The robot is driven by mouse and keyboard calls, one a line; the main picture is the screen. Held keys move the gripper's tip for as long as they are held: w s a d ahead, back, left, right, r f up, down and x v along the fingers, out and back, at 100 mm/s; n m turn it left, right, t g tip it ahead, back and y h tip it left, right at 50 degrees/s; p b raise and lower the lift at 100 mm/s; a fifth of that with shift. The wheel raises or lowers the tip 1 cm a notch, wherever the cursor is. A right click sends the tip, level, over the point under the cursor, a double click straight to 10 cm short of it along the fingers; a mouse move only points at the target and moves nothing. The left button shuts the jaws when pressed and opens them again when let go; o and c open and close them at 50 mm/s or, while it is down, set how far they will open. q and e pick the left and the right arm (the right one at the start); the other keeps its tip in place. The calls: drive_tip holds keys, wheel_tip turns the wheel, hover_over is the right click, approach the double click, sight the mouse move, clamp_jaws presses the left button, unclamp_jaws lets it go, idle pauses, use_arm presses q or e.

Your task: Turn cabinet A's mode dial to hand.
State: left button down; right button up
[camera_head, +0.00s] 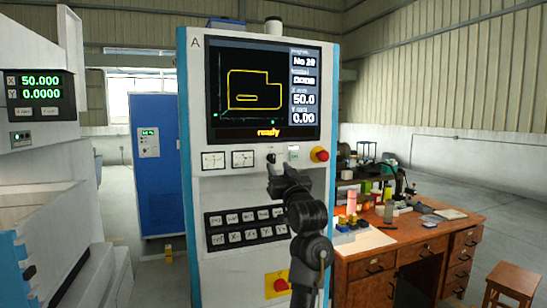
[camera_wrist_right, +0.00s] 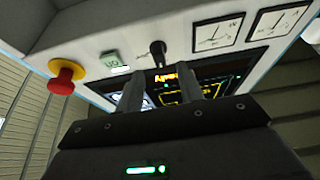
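Cabinet A (camera_head: 255,190) is a tall white cabinet with blue edges and the letter A at its top left. Its mode dial (camera_head: 271,157) is a small black knob on the strip below the screen, between a meter and a green-white button. In the right wrist view, which appears upside down, the dial (camera_wrist_right: 158,53) shows ahead of the fingers. Its position markings are too small to read. My right gripper (camera_head: 288,169) is just below and in front of the dial. Its two fingers (camera_wrist_right: 159,92) are apart with nothing between them. My left gripper is not in view.
A red mushroom button (camera_head: 320,154) on yellow sits right of the dial; two meters (camera_head: 228,160) sit left. A keypad (camera_head: 246,226) and a red-yellow switch (camera_head: 278,284) are lower. The screen (camera_head: 262,90) reads ready. A cluttered wooden desk (camera_head: 400,250) stands right.

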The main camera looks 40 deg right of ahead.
sight(274, 159)
drive_tip(key=p+x, duration=0.1)
drive_tip(key=x, duration=0.4)
drive_tip(key=shift+d, duration=0.1)
